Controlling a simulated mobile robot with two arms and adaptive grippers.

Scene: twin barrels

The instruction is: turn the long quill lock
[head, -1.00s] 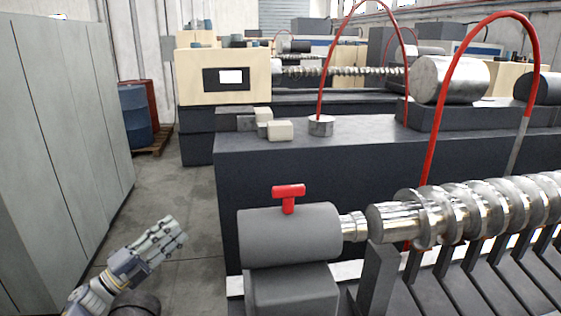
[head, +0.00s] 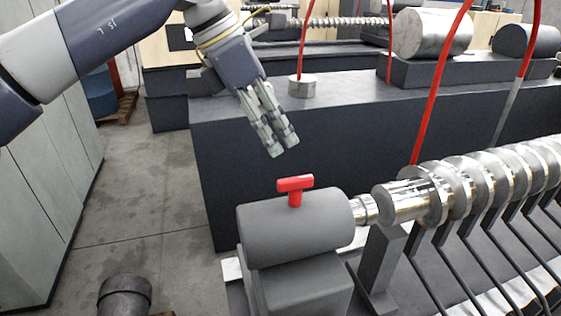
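The quill lock is a red T-shaped handle (head: 295,188) standing upright on top of a grey cylindrical housing (head: 295,228) in the head view. Its crossbar lies roughly left to right in the picture. My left gripper (head: 283,147) hangs above the red handle and slightly to its left, with its fingers pointing down. It appears open, with a narrow gap showing between the fingers, and it holds nothing. A visible space separates the fingertips from the handle. My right gripper is out of view.
A shiny metal screw (head: 455,190) extends right from the housing above dark slats. A dark machine bed (head: 350,140) stands behind, with red hoses (head: 442,85) arching over it. Grey cabinets (head: 45,215) line the left side. The floor (head: 165,190) between is mostly clear.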

